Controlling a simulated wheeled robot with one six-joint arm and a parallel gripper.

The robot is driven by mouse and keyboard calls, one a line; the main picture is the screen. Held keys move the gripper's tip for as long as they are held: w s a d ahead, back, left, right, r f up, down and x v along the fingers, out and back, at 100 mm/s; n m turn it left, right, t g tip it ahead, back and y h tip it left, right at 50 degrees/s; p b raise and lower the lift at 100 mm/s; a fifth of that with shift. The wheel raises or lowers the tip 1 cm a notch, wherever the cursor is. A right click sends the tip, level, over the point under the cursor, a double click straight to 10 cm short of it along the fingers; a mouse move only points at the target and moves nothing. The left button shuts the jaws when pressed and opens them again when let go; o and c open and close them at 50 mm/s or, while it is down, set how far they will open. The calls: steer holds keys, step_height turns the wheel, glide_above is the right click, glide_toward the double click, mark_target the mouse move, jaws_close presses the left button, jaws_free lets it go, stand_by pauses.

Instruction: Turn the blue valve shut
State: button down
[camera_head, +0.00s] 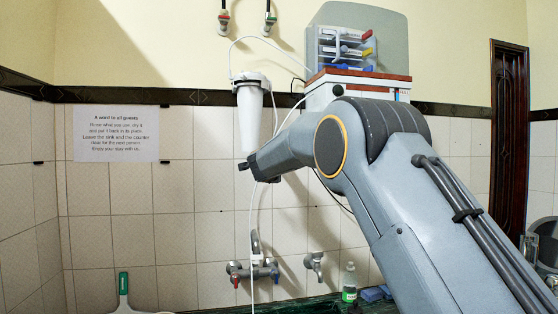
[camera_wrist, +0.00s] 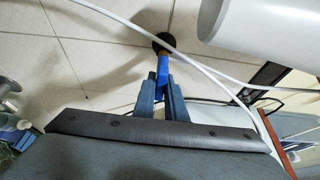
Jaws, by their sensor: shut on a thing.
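In the wrist view, the blue valve handle (camera_wrist: 163,67) is a narrow blue lever with a dark round part at its far end, against the tiled wall. My gripper (camera_wrist: 163,86) has its two fingers close together around the near end of the blue handle. In the head view, my arm reaches left across the tiled wall, and its end is beside the lower part of a white filter cylinder. I cannot make out the gripped blue handle there.
The white filter cylinder (camera_head: 249,116) hangs close by and also shows in the wrist view (camera_wrist: 248,20). A white hose (camera_wrist: 150,35) crosses near the handle. The purifier (camera_head: 342,47) stands above my arm. Below are a wall faucet (camera_head: 255,268) and a soap bottle (camera_head: 349,283).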

stand_by(0.3)
steer(key=c, duration=1.8)
jaws_free()
steer(key=shift+s, duration=0.15)
steer(key=s+a+b, duration=0.1)
steer(key=s+b, duration=0.2)
steer(key=s, duration=0.4)
steer(key=shift+s, duration=0.25)
